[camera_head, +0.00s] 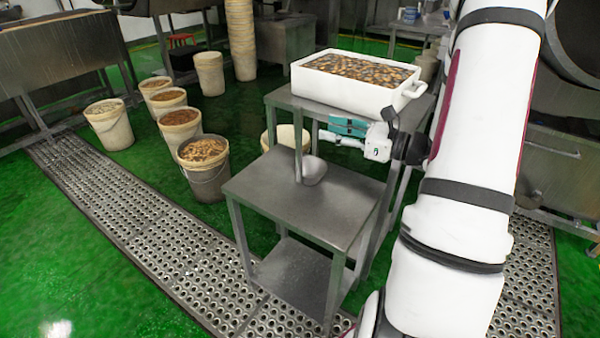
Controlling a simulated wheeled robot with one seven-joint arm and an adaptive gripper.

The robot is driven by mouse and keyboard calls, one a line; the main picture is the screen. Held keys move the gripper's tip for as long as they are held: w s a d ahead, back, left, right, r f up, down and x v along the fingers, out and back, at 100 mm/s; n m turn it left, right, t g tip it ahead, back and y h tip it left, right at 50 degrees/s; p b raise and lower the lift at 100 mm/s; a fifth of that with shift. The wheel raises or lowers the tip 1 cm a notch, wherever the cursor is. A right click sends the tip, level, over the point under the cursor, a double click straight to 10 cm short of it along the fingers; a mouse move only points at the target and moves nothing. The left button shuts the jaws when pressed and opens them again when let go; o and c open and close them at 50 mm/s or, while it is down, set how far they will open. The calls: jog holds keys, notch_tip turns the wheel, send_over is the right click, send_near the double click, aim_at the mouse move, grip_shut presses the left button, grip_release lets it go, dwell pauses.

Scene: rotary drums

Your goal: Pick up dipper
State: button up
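The dipper (313,171) is a grey metal scoop with a tall upright handle. It stands on the top of the low steel table, near that table's back edge. My gripper (326,129) has white and teal fingers. It reaches in from the right, above the dipper's bowl, with its fingers pointing left toward the handle. The two fingers look spread apart, and nothing shows between them. The fingertips appear to the right of the handle and apart from it, though the depth gap is hard to judge.
The low steel table (290,205) is otherwise bare on top. A taller steel table (281,98) behind it bears a white tub (340,92) full of dark and tan pieces, just above my gripper. Several filled buckets (204,175) stand on the green floor at left.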

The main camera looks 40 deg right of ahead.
aim_at(302, 121)
jog(key=shift+m+t+h, duration=0.5)
jog(key=shift+m+h, duration=0.3)
jog(key=shift+m, duration=0.1)
jog(key=w, duration=0.2)
jog(key=w+f, duration=0.1)
jog(key=w, duration=0.4)
jog(key=shift+d+f+b, duration=0.3)
jog(key=shift+d+f, duration=0.05)
jog(key=shift+f+x, duration=0.15)
jog(key=shift+x, duration=1.35)
jog(key=shift+f+x, duration=0.15)
jog(key=shift+x, duration=1.3)
grip_shut()
